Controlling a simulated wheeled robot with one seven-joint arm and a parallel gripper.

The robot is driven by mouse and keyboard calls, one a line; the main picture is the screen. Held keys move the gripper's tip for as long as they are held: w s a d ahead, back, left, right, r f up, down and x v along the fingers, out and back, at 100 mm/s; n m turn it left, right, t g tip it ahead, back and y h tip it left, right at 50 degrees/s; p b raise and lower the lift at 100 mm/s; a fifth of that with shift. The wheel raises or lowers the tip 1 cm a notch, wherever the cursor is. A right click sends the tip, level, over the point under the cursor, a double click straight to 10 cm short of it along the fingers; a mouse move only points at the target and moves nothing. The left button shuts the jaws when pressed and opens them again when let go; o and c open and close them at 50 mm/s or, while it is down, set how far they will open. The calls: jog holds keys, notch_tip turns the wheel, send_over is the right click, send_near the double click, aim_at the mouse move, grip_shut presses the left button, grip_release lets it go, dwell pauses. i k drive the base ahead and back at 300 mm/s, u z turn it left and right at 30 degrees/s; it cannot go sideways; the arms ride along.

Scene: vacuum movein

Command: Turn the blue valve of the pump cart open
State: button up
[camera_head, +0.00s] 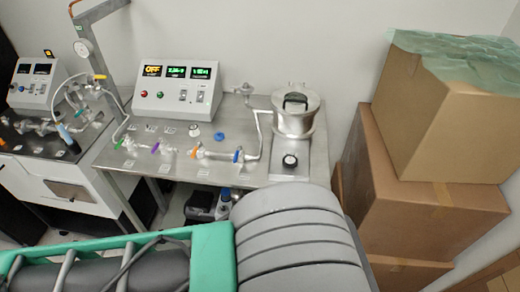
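A steel table (262,172) stands in the middle with a metal and glass pipe line along its front. A small upright blue handle (236,156) sits at the right end of this line, beside the vessel's base. A round blue piece (219,136) lies behind the line. A white cart (40,178) at the left carries a second pipe line and a blue-tipped handle (64,133). I cannot tell for sure which of these is the pump cart's blue valve, nor its open or closed position. My gripper is out of view; parts of my arm fill the bottom.
A control box (176,90) with lit displays and a steel pot (297,110) stand on the table. Green, purple and orange handles sit along its pipes. Stacked cardboard boxes (432,170) block the right side. A dark pump unit (200,204) is under the table.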

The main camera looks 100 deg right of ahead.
aim_at(239, 145)
jog(key=z, duration=3.25)
jog(key=i, duration=0.45)
jog(key=z, duration=0.95)
jog(key=k, duration=1.45)
jog(key=u, duration=1.2)
jog(key=i, duration=1)
jog(key=u, duration=0.1)
